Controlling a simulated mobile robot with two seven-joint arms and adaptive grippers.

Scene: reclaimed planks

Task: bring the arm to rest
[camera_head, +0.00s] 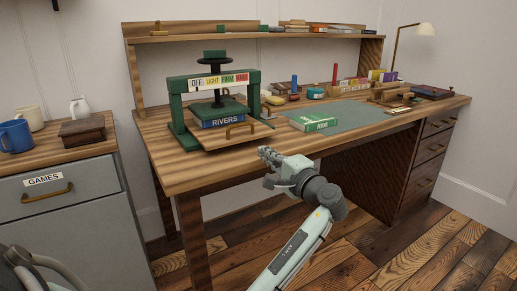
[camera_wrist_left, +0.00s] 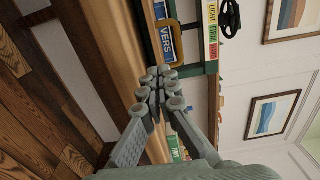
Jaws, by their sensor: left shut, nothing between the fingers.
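My left arm reaches up from the bottom of the head view, and its grey left gripper (camera_head: 266,154) is in front of the workbench's front edge (camera_head: 235,164). Its fingers are together and empty, and it touches nothing that I can make out. The left wrist view also shows the closed fingers (camera_wrist_left: 160,86), with the bench edge behind them. My right gripper is in neither view.
A green press (camera_head: 180,115) holds a blue RIVERS book (camera_head: 222,122). A GAMES cabinet (camera_head: 65,205) stands left. Plank floor (camera_head: 400,250) shows in front of the bench.

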